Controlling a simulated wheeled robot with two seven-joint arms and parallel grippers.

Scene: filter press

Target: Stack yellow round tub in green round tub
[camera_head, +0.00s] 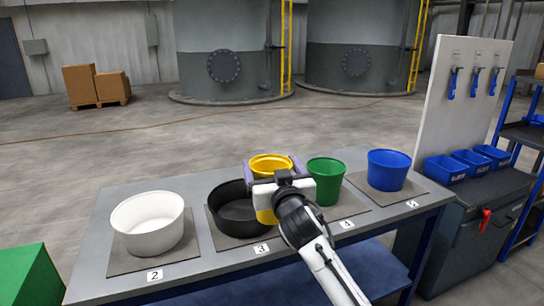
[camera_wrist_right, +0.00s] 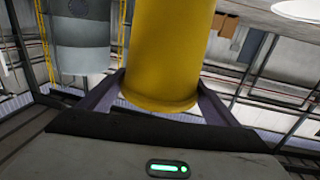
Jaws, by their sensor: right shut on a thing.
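The yellow round tub (camera_head: 270,162) is gripped in my right gripper (camera_head: 269,172), whose purple fingers lie along its two sides. In the right wrist view the tub (camera_wrist_right: 165,50) fills the space between the fingers. In the head view it appears between the black tub and the green round tub, and its lower part is partly hidden by my wrist. The green round tub (camera_head: 327,180) stands upright on the mat marked 4, just right of my gripper. I cannot see what is inside it. My left gripper is not in view.
On the table (camera_head: 100,262) stand a white tub (camera_head: 148,224) at left, a black tub (camera_head: 236,214) close to my gripper, and a blue tub (camera_head: 388,170) at right. A tool panel (camera_head: 465,105) with blue bins (camera_head: 446,170) rises beyond the table's right end.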

